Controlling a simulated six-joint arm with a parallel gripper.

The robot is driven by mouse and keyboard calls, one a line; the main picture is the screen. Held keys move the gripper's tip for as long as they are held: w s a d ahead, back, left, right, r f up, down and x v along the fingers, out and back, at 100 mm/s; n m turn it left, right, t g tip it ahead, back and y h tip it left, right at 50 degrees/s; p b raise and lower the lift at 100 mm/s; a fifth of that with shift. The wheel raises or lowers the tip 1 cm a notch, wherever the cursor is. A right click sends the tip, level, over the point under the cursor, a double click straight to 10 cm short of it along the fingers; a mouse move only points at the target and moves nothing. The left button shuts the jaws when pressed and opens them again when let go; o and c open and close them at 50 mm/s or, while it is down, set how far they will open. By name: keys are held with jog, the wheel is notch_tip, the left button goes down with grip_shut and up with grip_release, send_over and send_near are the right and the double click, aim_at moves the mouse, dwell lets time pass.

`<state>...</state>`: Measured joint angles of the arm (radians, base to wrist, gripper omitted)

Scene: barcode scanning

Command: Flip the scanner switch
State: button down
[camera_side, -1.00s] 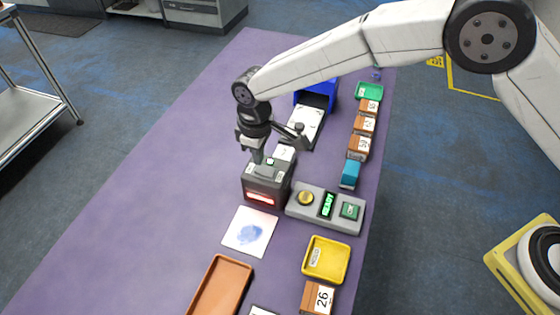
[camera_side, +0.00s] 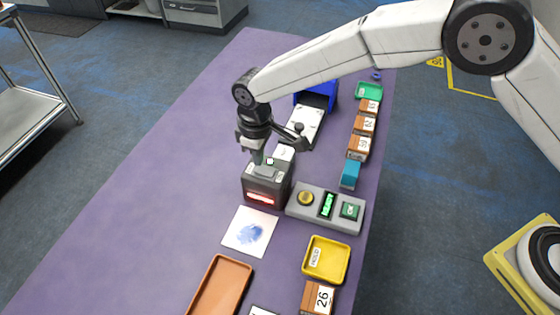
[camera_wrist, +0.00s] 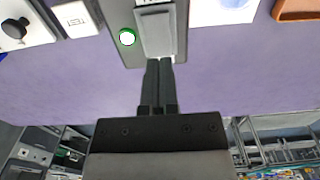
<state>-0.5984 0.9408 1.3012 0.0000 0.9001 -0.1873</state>
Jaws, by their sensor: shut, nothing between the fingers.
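The scanner (camera_side: 267,185) is a dark grey box on the purple table, with a red glowing window on its front face. Its switch, a grey rocker plate (camera_wrist: 156,30), is on top, and a green-ringed white light (camera_wrist: 127,37) sits beside it in the wrist view. My gripper (camera_side: 257,160) is shut and empty, pointing down at the scanner's top. In the wrist view my closed fingertips (camera_wrist: 159,61) are at the near edge of the rocker plate. I cannot tell whether they touch it.
A grey console (camera_side: 325,208) with a yellow button, green display and green button stands right of the scanner. A white pad with a blue smudge (camera_side: 250,232) lies in front. A yellow tray (camera_side: 326,260), brown tray (camera_side: 220,288) and boxes (camera_side: 358,147) stand nearby. The table's left is clear.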

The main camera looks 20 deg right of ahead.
aim_at(263, 167)
jog(key=shift+f, duration=1.05)
dwell(0.9)
jog(key=shift+r, duration=3.55)
jog(key=shift+d, duration=0.1)
jog(key=shift+d+r, duration=0.1)
jog(key=shift+d, duration=0.2)
jog(key=s+d+r+m+t, duration=0.1)
jog(key=s+d+r+m, duration=0.1)
jog(key=d, duration=0.7)
jog(key=s+d+r+m, duration=0.1)
jog(key=s+d+m, duration=0.15)
jog(key=d, duration=0.65)
jog(key=s+d+m+t, duration=0.1)
jog(key=s+d+m, duration=0.3)
jog(key=s+d, duration=0.8)
jog(key=shift+s+d+f+t, duration=0.2)
jog(key=shift+s+d+t, duration=0.15)
jog(key=shift+s, duration=0.45)
